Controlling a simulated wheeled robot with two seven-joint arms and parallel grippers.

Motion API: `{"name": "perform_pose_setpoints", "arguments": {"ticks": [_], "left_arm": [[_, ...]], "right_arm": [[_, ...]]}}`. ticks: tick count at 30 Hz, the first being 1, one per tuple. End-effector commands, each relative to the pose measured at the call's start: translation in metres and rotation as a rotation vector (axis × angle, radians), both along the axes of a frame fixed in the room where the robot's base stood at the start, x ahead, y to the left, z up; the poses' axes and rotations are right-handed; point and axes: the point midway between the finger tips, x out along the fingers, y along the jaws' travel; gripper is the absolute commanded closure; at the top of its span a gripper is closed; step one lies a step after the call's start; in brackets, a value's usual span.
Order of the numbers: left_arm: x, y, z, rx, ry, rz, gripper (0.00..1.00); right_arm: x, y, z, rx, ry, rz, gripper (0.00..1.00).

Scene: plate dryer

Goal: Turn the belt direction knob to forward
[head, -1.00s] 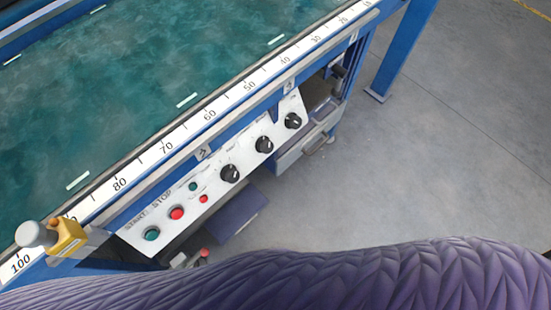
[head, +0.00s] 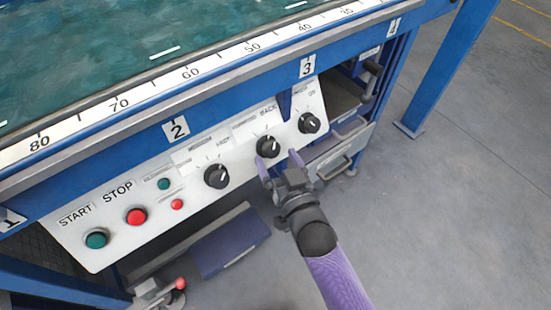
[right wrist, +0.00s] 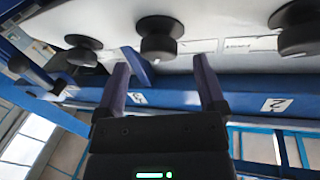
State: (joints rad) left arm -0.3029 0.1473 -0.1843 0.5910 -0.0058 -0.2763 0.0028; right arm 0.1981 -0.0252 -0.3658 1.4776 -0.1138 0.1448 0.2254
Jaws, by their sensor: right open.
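The white control panel (head: 112,222) carries three black knobs in a row. The middle knob (head: 267,146) has the printed word BACK above it, and its white mark points up and slightly right. My right gripper (head: 279,161) is open and empty just below this knob, with its purple fingertips spread to either side. In the right wrist view the same knob (right wrist: 158,40) lies ahead, between the open fingers (right wrist: 161,63). I see no clear contact. The smaller lettering is too blurred to read. My left gripper is not in view.
The left knob (head: 216,176) and right knob (head: 309,123) flank the middle one. A green START button (head: 96,240) and red STOP button (head: 136,217) sit further left. A grey drawer (head: 345,160) is below right. Open floor lies to the right.

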Motion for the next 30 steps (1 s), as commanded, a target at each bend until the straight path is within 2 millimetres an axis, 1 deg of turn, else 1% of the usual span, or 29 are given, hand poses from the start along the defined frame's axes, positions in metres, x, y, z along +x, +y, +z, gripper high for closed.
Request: {"name": "perform_pose_setpoints", "arguments": {"ticks": [1, 5, 13, 14, 15, 17, 18, 20, 21, 23, 24, 26, 30], "left_arm": [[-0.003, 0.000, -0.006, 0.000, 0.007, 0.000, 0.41], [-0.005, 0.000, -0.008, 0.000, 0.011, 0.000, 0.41], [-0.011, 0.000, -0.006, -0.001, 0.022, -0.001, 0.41], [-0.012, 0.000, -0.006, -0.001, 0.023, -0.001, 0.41], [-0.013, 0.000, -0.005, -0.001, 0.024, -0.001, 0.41], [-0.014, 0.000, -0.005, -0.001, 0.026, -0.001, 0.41], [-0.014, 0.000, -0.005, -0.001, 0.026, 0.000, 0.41], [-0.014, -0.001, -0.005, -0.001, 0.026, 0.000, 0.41], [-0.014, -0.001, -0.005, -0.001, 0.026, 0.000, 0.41], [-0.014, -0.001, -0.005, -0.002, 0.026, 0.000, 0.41], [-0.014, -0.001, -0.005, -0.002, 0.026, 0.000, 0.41], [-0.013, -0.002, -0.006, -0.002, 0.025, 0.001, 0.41], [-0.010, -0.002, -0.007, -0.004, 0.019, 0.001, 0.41]], "right_arm": [[0.006, 0.002, -0.005, 0.001, 0.001, 0.000, 0.11], [0.015, 0.006, -0.002, -0.001, 0.001, 0.000, 0.11], [0.017, 0.007, 0.000, -0.002, 0.002, -0.001, 0.11], [0.017, 0.007, 0.000, -0.003, 0.001, -0.001, 0.15], [0.017, 0.007, 0.000, -0.003, 0.001, -0.001, 0.24], [0.017, 0.006, 0.000, -0.003, 0.001, -0.001, 0.36], [0.017, 0.006, 0.000, -0.003, 0.002, -0.001, 0.45], [0.017, 0.006, 0.000, -0.003, 0.002, -0.001, 0.57], [0.017, 0.006, 0.000, -0.003, 0.002, -0.001, 0.66], [0.017, 0.006, 0.000, -0.003, 0.002, -0.001, 0.79], [0.017, 0.006, 0.000, -0.003, 0.002, -0.001, 0.87], [0.017, 0.006, 0.000, -0.003, 0.002, -0.001, 1.00], [0.017, 0.006, -0.001, -0.006, 0.001, 0.001, 1.00]]}}
